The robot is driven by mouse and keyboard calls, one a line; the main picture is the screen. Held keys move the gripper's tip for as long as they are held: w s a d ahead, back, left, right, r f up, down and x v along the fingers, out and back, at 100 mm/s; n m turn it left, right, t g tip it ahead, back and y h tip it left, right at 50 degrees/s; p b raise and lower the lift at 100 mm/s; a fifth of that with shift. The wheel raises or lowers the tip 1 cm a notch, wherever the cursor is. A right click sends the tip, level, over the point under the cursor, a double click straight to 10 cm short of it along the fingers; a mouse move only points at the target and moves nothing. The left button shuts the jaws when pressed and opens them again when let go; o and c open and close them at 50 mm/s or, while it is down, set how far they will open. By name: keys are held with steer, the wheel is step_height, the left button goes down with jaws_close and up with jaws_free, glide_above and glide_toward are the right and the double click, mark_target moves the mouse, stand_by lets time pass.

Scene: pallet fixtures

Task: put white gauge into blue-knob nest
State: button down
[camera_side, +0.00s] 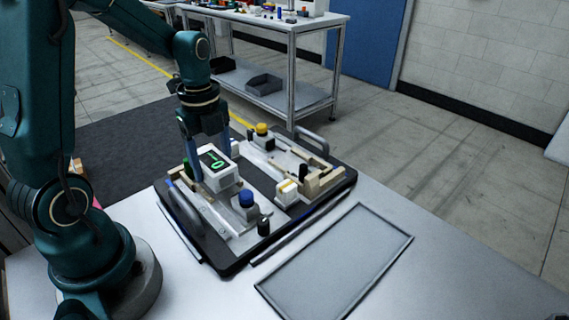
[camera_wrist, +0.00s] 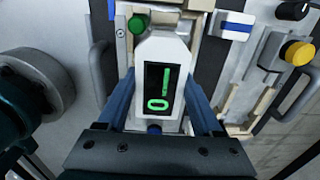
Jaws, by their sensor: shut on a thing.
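The white gauge (camera_side: 222,182) has a black screen with green marks and a narrower end. It also shows in the wrist view (camera_wrist: 176,48), screen facing the camera. My gripper (camera_side: 208,165) is shut on it, with one blue finger along each side (camera_wrist: 160,82). The blue knob (camera_side: 246,198) stands on the near left fixture of the pallet, just right of the gauge in the side view. In the wrist view the knob (camera_wrist: 154,128) peeks out below the gauge. The gauge is over this fixture and hides much of it; I cannot tell whether it touches the nest.
A yellow-knob fixture (camera_side: 262,129) stands behind on the same dark pallet (camera_side: 345,183). Grey handles (camera_side: 186,213) rise at the pallet's ends. An empty grey tray (camera_side: 335,262) lies in front.

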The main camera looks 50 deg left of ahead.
steer(key=shift+f, duration=0.1)
stand_by(0.3)
steer(key=shift+f, duration=0.75)
jaws_free()
steer(key=shift+r, duration=0.1)
steer(key=shift+r, duration=2.55)
